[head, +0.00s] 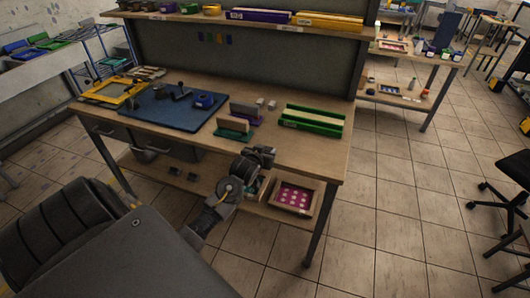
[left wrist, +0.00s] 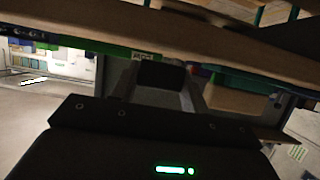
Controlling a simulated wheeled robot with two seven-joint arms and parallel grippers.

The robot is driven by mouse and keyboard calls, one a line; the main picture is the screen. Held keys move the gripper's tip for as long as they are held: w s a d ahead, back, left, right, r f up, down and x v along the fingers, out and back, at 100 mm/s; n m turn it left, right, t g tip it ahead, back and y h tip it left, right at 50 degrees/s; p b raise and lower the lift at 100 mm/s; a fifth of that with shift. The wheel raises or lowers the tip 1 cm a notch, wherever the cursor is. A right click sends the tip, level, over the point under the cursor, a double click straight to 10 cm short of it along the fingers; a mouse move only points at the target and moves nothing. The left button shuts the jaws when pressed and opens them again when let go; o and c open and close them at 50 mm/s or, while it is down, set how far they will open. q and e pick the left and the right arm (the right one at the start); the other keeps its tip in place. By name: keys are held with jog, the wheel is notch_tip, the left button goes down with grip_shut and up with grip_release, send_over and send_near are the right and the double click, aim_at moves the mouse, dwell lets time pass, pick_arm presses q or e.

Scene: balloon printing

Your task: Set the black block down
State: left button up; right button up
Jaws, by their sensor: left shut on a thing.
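My left gripper (head: 258,160) is in front of the workbench's front edge, roughly between the tabletop and the lower shelf. It also shows in the left wrist view (left wrist: 158,84), where its two fingers are shut on a dark block. This is the black block (left wrist: 160,74), at the far end of the fingers, with the table's wooden edge beyond it. In the head view the block is hard to tell apart from the dark gripper. My right gripper is in neither view.
The lower shelf holds a framed pink panel (head: 293,198) and small dark pieces (head: 192,177). The floor (head: 400,200) to the right is open.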

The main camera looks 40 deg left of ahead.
pick_arm(q)
jog(key=shift+f, duration=0.55)
jog(key=shift+f, duration=0.2)
jog(key=o, duration=1)
jog(key=shift+r, duration=0.1)
jog(key=shift+s+r, duration=0.1)
jog(key=shift+r, duration=0.05)
jog(key=b+v, duration=0.1)
jog(key=v, duration=1.1)
